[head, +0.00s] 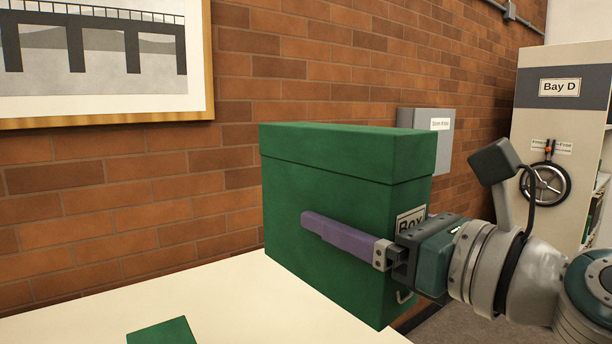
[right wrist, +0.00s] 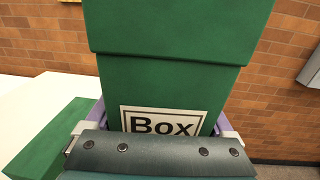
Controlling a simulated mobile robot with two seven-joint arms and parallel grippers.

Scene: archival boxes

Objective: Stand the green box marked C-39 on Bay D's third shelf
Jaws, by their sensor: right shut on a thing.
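A tall green lidded box (head: 335,180) stands upright at the white table's right end. Its label shows "Box", but the rest of the label is hidden, so I cannot read its number. My right gripper (head: 345,238) is shut on this box, its purple fingers along the two broad sides. In the right wrist view the box (right wrist: 170,85) sits between the fingers with its label facing the palm. I cannot tell whether its base touches the table. Bay D (head: 560,110) is a beige shelving end with a handwheel at the far right; its shelves barely show. My left gripper is out of view.
The white table (head: 230,300) fills the lower left. Another green box (head: 162,332) shows there at the bottom edge, also in the right wrist view (right wrist: 45,145). A brick wall with a framed picture (head: 110,60) and a grey wall box (head: 432,125) runs behind.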

